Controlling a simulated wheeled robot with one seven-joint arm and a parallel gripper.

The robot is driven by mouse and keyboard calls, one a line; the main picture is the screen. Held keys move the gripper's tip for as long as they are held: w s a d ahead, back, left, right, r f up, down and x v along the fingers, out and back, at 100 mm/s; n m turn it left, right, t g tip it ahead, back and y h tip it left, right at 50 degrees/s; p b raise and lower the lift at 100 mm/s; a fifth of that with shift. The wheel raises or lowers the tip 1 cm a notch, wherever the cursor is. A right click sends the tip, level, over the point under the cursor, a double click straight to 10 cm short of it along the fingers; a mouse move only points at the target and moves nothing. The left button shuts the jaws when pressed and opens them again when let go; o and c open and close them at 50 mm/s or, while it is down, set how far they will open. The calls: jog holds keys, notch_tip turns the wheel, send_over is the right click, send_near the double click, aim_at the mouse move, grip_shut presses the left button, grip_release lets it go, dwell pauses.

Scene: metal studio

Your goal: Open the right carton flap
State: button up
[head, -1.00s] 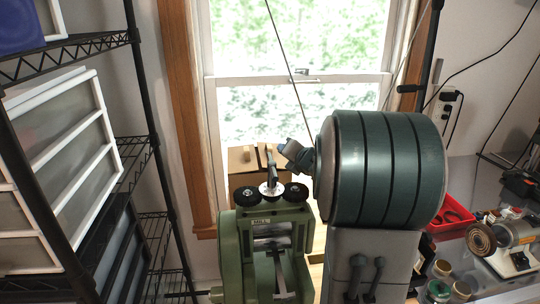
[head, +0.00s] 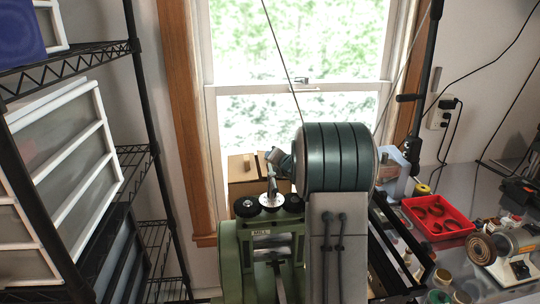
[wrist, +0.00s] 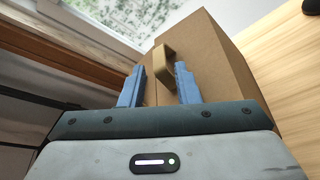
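The brown carton (head: 240,172) stands below the window, behind the green mill, with its top looking closed. A tan handle (head: 249,160) shows on its left part in the head view. My gripper (head: 273,160) is at the carton's right part, which it and my arm partly hide. In the wrist view, the two blue fingers of my gripper (wrist: 160,84) are apart, over the carton (wrist: 200,52). A tan, bent handle (wrist: 163,62) shows in the gap, nearer the right finger. I cannot tell whether that finger touches it.
The green mill (head: 230,255) stands in front of the carton. A shelf rack (head: 145,160) with white-framed drawers is at left. At right, a bench holds a red tray (head: 462,228) and a small polishing machine (head: 510,245). The window (head: 290,60) is behind the carton.

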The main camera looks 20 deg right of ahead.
jog(key=shift+p+x, duration=0.35)
jog(key=shift+x, duration=1.2)
grip_shut()
jog(key=shift+r, duration=0.1)
